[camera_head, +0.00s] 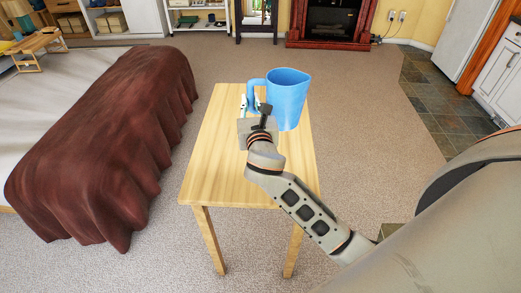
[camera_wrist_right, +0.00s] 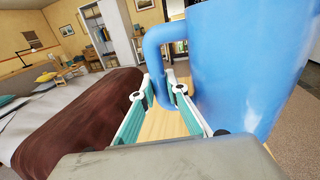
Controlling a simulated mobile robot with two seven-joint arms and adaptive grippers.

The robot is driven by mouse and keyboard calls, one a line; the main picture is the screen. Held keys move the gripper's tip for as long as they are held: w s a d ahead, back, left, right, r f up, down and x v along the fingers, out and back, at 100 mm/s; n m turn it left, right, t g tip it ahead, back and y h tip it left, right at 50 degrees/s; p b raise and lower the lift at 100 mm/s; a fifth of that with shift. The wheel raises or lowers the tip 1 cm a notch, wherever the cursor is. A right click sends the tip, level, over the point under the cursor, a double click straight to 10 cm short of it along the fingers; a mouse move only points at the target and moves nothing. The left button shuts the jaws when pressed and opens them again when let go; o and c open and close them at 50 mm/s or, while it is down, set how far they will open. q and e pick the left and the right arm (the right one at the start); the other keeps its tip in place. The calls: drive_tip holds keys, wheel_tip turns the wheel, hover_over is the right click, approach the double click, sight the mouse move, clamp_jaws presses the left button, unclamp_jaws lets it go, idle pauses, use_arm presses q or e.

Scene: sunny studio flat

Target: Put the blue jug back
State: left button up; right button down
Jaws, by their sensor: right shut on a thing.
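The blue jug (camera_head: 288,102) is upright over the far right part of the small wooden table (camera_head: 215,165), its handle on the left side. I cannot tell for sure whether its base touches the tabletop. My right gripper (camera_head: 250,102) is at the handle, shut on it. In the right wrist view, the two fingertips (camera_wrist_right: 160,93) are on either side of the lower handle, and the jug's body (camera_wrist_right: 250,60) fills the upper right. My left gripper is not in view.
A bed with a dark red blanket (camera_head: 110,130) stands left of the table. Bare carpet (camera_head: 365,125) lies to the right. A fireplace (camera_head: 330,22) and a white shelf (camera_head: 198,14) stand along the back wall. The near part of the tabletop is clear.

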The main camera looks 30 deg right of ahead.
wheel_tip(320, 180, down, 16)
drive_tip(key=b, duration=0.4)
drive_tip(key=shift+f, duration=0.2)
use_arm(q)
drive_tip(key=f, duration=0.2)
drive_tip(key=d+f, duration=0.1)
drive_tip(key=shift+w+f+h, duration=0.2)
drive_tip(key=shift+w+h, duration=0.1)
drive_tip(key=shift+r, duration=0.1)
drive_tip(key=shift+b, duration=0.3)
use_arm(e)
drive_tip(key=shift+f, duration=0.15)
drive_tip(key=c, duration=2.2)
unclamp_jaws()
drive_tip(key=shift+f, duration=0.2)
drive_tip(key=shift+c, duration=0.2)
drive_tip(key=shift+o, duration=1.3)
